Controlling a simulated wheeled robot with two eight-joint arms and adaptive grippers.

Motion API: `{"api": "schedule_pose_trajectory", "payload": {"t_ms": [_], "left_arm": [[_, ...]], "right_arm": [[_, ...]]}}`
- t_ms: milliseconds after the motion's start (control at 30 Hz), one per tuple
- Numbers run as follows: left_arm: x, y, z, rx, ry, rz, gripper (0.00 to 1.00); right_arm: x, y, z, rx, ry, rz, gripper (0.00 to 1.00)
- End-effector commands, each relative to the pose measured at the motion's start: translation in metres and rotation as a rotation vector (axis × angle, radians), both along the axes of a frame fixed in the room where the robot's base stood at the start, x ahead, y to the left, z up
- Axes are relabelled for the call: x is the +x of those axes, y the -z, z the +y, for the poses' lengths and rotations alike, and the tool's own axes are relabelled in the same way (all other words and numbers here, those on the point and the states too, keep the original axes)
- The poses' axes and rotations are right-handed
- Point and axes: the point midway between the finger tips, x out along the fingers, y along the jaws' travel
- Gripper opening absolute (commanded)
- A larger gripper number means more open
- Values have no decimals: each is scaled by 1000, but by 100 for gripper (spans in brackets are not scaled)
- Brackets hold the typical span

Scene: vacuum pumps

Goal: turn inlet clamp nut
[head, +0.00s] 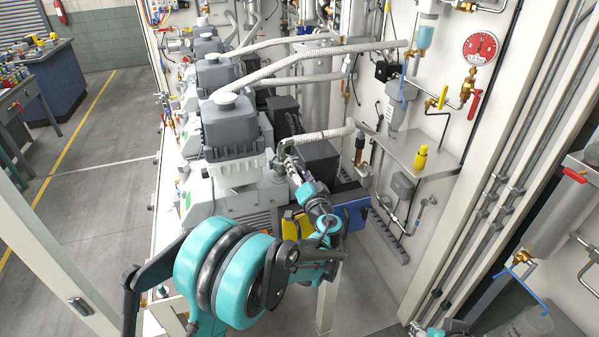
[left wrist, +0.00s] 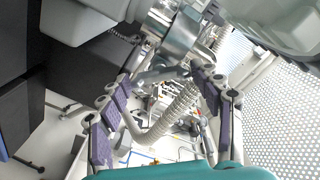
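The pump inlet with its metal clamp (left wrist: 178,38) shows at the top middle of the left wrist view, where a ribbed hose (left wrist: 176,112) is also seen. The clamp nut itself is too small to make out. In the head view the ribbed hose (head: 322,135) meets the front pump (head: 232,128) near its inlet. My left gripper (head: 288,158) is at this inlet, and its fingers are small there. In the left wrist view my left gripper (left wrist: 165,82) has its purple-padded fingers spread apart, with nothing clearly between the pads. The clamp lies just beyond the fingertips.
More pumps (head: 212,72) stand behind in a row. To the right are a metal shelf (head: 425,150) with a yellow fitting (head: 421,158), a red gauge (head: 480,47) and valves. Open floor lies left.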

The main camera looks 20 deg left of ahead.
Motion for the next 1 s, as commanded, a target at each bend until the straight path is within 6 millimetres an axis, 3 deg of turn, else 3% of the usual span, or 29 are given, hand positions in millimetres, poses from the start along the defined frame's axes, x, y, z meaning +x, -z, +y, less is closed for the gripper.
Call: {"api": "schedule_pose_trajectory", "payload": {"t_ms": [33,133,567,1000], "left_arm": [[0,0,0,0,0,0,44],[0,0,0,0,0,0,21],[0,1,0,56,0,35,21],[0,1,0,345,-1,214,21]], "right_arm": [[0,0,0,0,0,0,46],[0,0,0,0,0,0,46],[0,3,0,0,0,0,46],[0,13,0,0,0,0,46]]}}
